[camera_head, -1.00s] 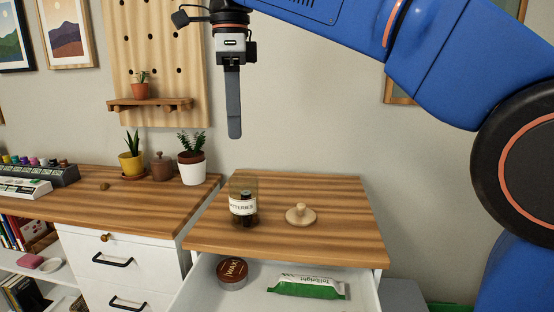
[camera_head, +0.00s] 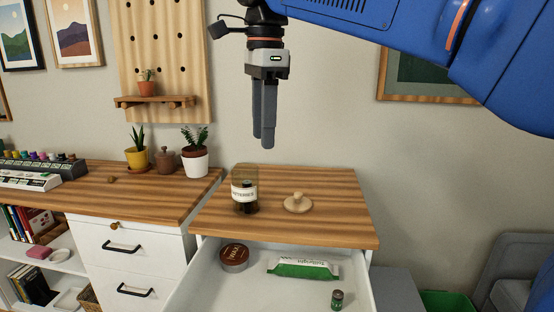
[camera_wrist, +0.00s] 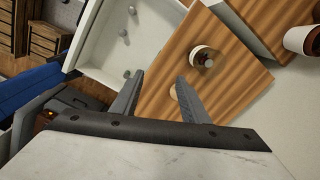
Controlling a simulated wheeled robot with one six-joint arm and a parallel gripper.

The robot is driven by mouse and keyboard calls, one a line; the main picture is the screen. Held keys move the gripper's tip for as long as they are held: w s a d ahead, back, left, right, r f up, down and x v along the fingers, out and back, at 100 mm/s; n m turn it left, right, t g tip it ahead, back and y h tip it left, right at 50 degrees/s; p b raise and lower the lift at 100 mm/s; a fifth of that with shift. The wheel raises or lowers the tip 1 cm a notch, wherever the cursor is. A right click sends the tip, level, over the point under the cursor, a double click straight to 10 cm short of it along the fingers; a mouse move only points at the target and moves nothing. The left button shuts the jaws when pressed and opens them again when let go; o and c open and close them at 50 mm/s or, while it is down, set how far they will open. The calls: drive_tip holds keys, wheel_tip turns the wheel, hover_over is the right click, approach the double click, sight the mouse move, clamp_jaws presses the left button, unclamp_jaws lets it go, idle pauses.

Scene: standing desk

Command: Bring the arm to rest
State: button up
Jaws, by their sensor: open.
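My gripper (camera_head: 264,140) hangs with its fingers pointing down, high above the wooden desk top (camera_head: 340,210) and in front of the wall. It is empty. In the wrist view my gripper (camera_wrist: 160,95) has its two fingers apart with nothing between them. My blue arm comes in from the upper right of the head view. Below the gripper, a glass jar labelled batteries (camera_head: 244,192) stands on the desk top with dark contents. A round wooden lid with a knob (camera_head: 298,203) lies beside it to the right.
Potted plants (camera_head: 195,160) stand at left. A pegboard (camera_head: 165,60) and a framed picture (camera_head: 425,75) hang on the wall.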

drive_tip(key=s+d+f+n+t, duration=0.1)
drive_tip(key=s+d+f+n, duration=0.2)
drive_tip(key=d+f, duration=0.55)
drive_tip(key=s+d+f+n+t, duration=0.15)
drive_tip(key=d+f+n, duration=0.3)
drive_tip(key=d, duration=0.65)
drive_tip(key=s+d+f+n, duration=0.2)
drive_tip(key=s+d+f, duration=0.2)
drive_tip(key=f, duration=0.3)
drive_tip(key=s+d+f+n+t, duration=0.1)
drive_tip(key=s+d+f+n, duration=0.1)
drive_tip(key=s+d+f, duration=0.2)
drive_tip(key=s+d+f+n+t, duration=0.1)
drive_tip(key=s+d+f, duration=0.3)
drive_tip(key=f, duration=0.6)
drive_tip(key=shift+s+f+n, duration=0.2)
drive_tip(key=shift+s+n, duration=0.1)
drive_tip(key=shift+n, duration=0.55)
drive_tip(key=shift+d, duration=0.1)
